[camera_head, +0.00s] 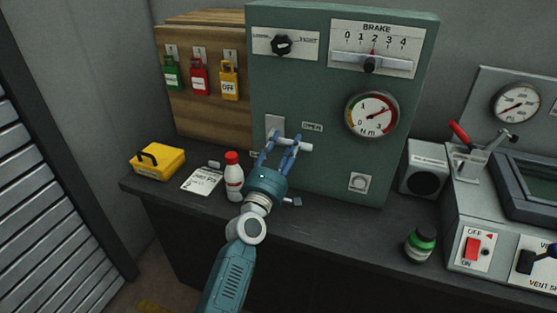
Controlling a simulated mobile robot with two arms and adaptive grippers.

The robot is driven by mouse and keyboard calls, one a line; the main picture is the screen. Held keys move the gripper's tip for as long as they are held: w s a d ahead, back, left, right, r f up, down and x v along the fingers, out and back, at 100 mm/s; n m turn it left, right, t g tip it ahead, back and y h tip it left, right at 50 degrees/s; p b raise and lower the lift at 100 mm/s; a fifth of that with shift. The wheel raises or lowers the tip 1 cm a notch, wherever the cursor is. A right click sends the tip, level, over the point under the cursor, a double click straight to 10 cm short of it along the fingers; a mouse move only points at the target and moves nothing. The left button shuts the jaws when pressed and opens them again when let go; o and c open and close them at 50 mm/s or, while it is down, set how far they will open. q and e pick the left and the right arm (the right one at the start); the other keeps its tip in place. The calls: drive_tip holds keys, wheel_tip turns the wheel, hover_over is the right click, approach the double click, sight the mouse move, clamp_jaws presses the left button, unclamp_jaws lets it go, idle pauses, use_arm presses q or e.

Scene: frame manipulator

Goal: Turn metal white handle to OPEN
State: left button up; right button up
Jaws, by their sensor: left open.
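The white metal handle (302,146) sticks out sideways from a light plate (274,124) on the front of the green cabinet (325,95). It points to the right and lies about level. A small OPEN label (312,127) is above it to the right. My left gripper (280,143) is open at the handle, with its blue fingers reaching up to the bar, one on the left and one nearer the middle. I cannot tell whether the fingers touch the bar. My right gripper is not in view.
A white bottle with a red cap (233,180) stands close left of my gripper. A yellow box (158,161) and a paper card (202,180) lie further left. A green jar (420,245) and a control console (500,225) are on the right. The counter between is mostly clear.

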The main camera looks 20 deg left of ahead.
use_arm(q)
drive_tip(key=s+f, duration=0.1)
drive_tip(key=s, duration=0.9)
drive_tip(key=shift+f, duration=0.35)
drive_tip(key=shift+f, duration=0.1)
